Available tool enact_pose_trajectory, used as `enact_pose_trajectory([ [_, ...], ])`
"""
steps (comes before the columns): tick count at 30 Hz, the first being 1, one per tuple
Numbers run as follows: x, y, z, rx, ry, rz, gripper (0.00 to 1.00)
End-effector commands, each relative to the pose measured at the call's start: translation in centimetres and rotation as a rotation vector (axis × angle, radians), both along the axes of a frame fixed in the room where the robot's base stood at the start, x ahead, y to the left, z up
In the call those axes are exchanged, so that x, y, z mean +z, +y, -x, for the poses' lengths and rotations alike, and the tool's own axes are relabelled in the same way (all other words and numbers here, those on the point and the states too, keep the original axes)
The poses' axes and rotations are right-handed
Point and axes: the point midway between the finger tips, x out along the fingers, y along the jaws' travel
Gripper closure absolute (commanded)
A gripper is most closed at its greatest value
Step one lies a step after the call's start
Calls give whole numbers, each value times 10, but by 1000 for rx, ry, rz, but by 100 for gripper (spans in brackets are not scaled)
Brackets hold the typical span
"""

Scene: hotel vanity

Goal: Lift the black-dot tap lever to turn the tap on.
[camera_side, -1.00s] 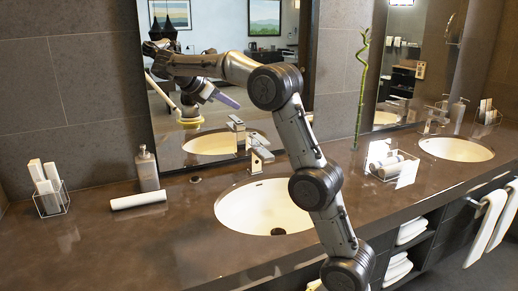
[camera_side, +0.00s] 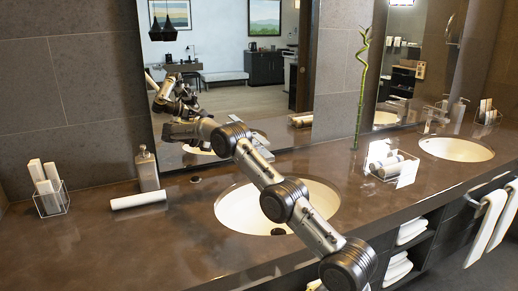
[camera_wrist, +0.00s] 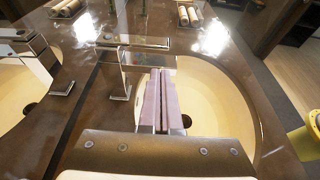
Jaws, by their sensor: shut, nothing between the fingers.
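The chrome tap (camera_wrist: 140,43) stands at the back of the near basin (camera_wrist: 222,90). In the wrist view its flat bar crosses the picture just beyond my fingertips. A small dark spot shows near the bar's left end; I cannot tell whether it is the black dot. My gripper (camera_wrist: 162,74) is shut and empty, with its mauve fingers pointing at the tap over the basin. I cannot tell whether the tips touch it. In the side view my arm hides most of the tap and the fingers; the near basin (camera_side: 305,205) is partly covered.
The mirror behind the tap shows a reflected tap (camera_wrist: 25,50). A soap bottle (camera_side: 147,170), a rolled white towel (camera_side: 138,201) and a clear holder with white boxes (camera_side: 52,203) stand left. A rack of rolls (camera_side: 388,163) and a bamboo stalk (camera_side: 360,95) stand right.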

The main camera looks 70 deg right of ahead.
Motion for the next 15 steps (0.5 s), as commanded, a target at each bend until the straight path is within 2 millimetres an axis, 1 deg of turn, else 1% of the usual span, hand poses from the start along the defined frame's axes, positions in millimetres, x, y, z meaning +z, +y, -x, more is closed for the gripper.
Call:
enact_pose_trajectory([
  [8, -1, -3, 3, 0, 1, -1, 100],
  [11, -4, -10, 11, -2, 3, -1, 100],
  [15, -12, -26, 26, -2, 3, -1, 100],
])
